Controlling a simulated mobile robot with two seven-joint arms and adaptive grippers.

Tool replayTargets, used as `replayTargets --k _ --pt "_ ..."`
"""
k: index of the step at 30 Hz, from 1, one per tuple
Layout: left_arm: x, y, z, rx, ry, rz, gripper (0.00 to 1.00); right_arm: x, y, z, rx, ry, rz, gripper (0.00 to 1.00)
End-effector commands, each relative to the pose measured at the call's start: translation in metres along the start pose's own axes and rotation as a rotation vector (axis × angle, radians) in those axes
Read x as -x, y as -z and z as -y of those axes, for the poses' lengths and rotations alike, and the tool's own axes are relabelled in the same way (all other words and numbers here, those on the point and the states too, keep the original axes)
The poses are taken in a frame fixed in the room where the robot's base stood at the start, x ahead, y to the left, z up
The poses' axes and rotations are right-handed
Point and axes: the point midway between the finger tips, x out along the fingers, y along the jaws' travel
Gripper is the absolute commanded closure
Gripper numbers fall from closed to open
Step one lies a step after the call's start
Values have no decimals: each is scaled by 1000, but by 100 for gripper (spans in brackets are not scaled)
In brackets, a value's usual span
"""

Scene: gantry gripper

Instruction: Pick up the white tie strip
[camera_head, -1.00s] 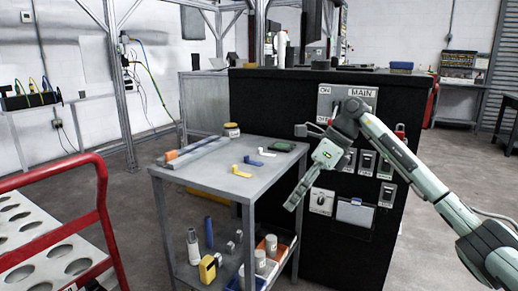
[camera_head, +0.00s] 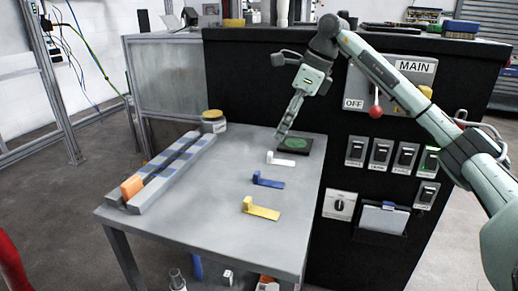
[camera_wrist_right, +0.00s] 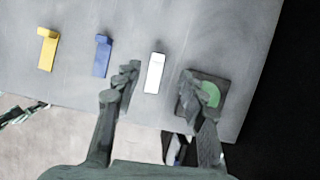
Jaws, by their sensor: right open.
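The white tie strip (camera_head: 281,160) lies on the grey table, between the blue strip and the dark pad with a green disc. In the right wrist view the white strip (camera_wrist_right: 154,74) shows between and beyond the two fingers. My right gripper (camera_head: 281,136) is open and empty, above the table's far right part, near the pad and just behind the white strip. It also fills the lower part of the right wrist view (camera_wrist_right: 163,82). My left gripper is not in view.
A blue strip (camera_head: 268,181) and a yellow strip (camera_head: 261,208) lie nearer on the table (camera_head: 190,228). The dark pad (camera_head: 306,145) is at the back right. A grey rail (camera_head: 172,176) with an orange block (camera_head: 132,187) and a jar (camera_head: 213,122) are left. A black cabinet (camera_head: 335,165) stands right.

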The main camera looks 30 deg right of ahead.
Motion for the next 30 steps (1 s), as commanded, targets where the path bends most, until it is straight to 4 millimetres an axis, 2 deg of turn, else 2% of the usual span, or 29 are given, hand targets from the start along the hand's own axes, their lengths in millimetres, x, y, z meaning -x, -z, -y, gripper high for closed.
replayTargets --k 8,19,27,28,30 --pt "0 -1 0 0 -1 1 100 -25 0 -1 0 -2 -2 59" --pt "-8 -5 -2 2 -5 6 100 -73 1 -2 0 -1 0 59" --pt "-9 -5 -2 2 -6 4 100 -78 1 -2 0 0 0 59" --pt "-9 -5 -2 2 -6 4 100 -78 1 -2 0 0 0 60" --pt "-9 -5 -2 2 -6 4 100 -78 1 -2 0 0 0 69"
